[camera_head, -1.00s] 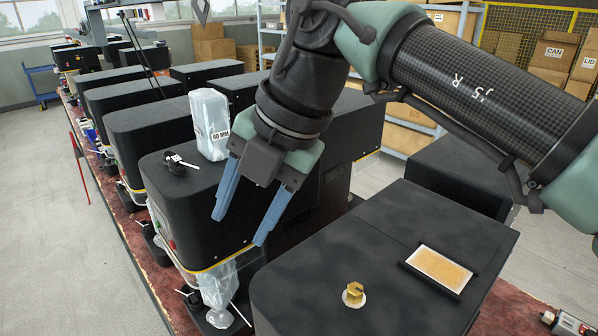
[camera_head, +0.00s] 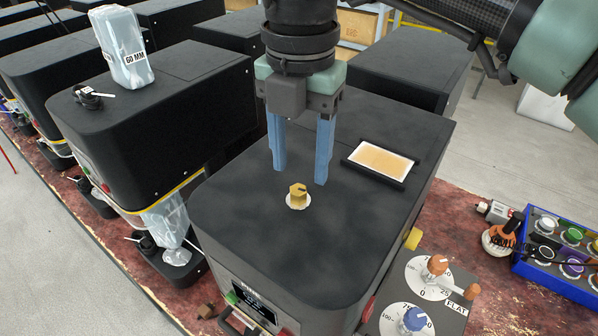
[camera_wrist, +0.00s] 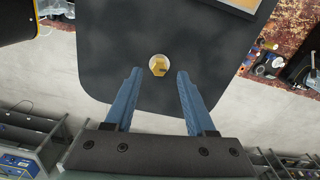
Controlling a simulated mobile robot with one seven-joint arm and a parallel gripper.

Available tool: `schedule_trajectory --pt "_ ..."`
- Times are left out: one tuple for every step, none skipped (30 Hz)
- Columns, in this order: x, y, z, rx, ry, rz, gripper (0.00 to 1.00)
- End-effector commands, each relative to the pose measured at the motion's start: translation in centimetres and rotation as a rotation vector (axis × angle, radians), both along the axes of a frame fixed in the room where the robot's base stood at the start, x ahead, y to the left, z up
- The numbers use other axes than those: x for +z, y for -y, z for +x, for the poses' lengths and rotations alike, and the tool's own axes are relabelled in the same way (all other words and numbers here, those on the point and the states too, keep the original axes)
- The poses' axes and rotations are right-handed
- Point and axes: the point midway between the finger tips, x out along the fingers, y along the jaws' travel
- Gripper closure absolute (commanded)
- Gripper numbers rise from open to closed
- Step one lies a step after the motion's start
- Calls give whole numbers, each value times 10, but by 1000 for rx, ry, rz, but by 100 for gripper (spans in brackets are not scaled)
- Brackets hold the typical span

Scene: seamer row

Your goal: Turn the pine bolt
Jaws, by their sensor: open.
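A small gold-coloured bolt (camera_head: 298,192) with a notched head stands on a pale round washer on top of the nearest black machine (camera_head: 345,240). It is the only bolt I see on this machine, and I see no name on it. My gripper (camera_head: 300,175) points down with its two blue fingers apart and empty. In the head view the fingertips are just behind and above the bolt. In the wrist view the bolt (camera_wrist: 159,66) appears centred between the open fingertips (camera_wrist: 159,73), at about their level in the picture. No contact is visible.
A framed tan plate (camera_head: 381,160) lies on the same machine top. A control panel with orange and blue knobs (camera_head: 414,318) is at its front right. A blue tray of coloured dials (camera_head: 560,275) lies on the bench. A bagged 60 MM block (camera_head: 122,48) stands on the neighbouring machine.

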Motion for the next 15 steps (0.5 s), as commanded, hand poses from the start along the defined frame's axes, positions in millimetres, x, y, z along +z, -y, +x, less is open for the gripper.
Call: schedule_trajectory --pt "-17 0 0 0 -1 0 44" --pt "-21 0 0 1 -2 1 44" --pt "-27 0 0 1 -2 1 44" --pt "-30 0 0 1 -2 1 44" --pt "-33 0 0 1 -2 1 44" --pt "-36 0 0 1 -1 0 44" --pt "-38 0 0 1 -1 0 44" --pt "-39 0 0 1 -1 0 44" --pt "-39 0 0 1 0 0 44" --pt "-39 0 0 1 0 0 44" --pt "-39 0 0 1 0 0 44" --pt "-39 0 0 1 0 0 44" --pt "-39 0 0 1 0 0 44" --pt "-39 0 0 1 0 0 44" --pt "-38 0 0 1 0 0 44"
